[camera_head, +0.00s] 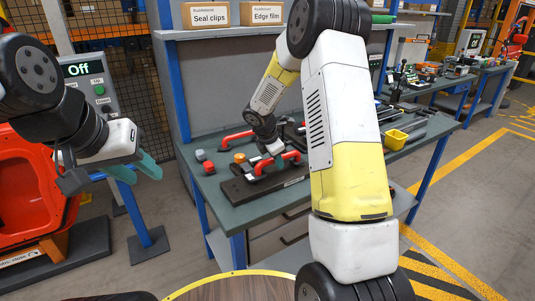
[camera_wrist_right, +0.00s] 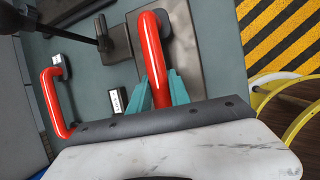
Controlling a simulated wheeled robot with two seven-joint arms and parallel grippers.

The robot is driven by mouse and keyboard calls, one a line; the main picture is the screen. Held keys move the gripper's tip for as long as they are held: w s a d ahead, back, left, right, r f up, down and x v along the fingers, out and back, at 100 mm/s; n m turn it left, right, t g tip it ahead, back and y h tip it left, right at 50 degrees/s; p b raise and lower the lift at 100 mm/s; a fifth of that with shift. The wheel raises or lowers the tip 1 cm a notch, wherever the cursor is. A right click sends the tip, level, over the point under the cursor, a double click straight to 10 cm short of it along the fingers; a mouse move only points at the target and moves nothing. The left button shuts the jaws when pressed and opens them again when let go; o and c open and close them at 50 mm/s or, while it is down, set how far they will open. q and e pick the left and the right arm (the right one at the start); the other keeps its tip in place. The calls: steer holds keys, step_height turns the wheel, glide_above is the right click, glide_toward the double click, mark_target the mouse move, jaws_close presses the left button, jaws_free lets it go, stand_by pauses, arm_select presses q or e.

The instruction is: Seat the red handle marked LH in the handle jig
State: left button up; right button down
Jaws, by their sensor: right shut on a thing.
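A red handle (camera_head: 276,165) is held between the teal fingers of my right gripper (camera_wrist_right: 158,92). In the right wrist view this red handle (camera_wrist_right: 149,45) runs away from the fingers and curves at its far end, over a dark plate. The dark jig board (camera_head: 238,190) lies on the bench under it. Whether the handle touches the board I cannot tell. A second red handle (camera_head: 236,138) lies behind on the bench and also shows in the wrist view (camera_wrist_right: 49,100). No LH mark is readable. My left gripper (camera_head: 138,168) is empty and open, away from the bench.
A control box reading Off (camera_head: 85,75) and a red door (camera_head: 30,185) stand at left.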

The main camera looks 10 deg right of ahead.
steer(key=shift+f, duration=0.55)
stand_by(0.6)
steer(key=c, duration=1.1)
jaws_free()
steer(key=shift+r, duration=0.1)
steer(key=v, duration=0.7)
steer(key=shift+s+a+r, duration=0.15)
steer(key=shift+a+r, duration=0.05)
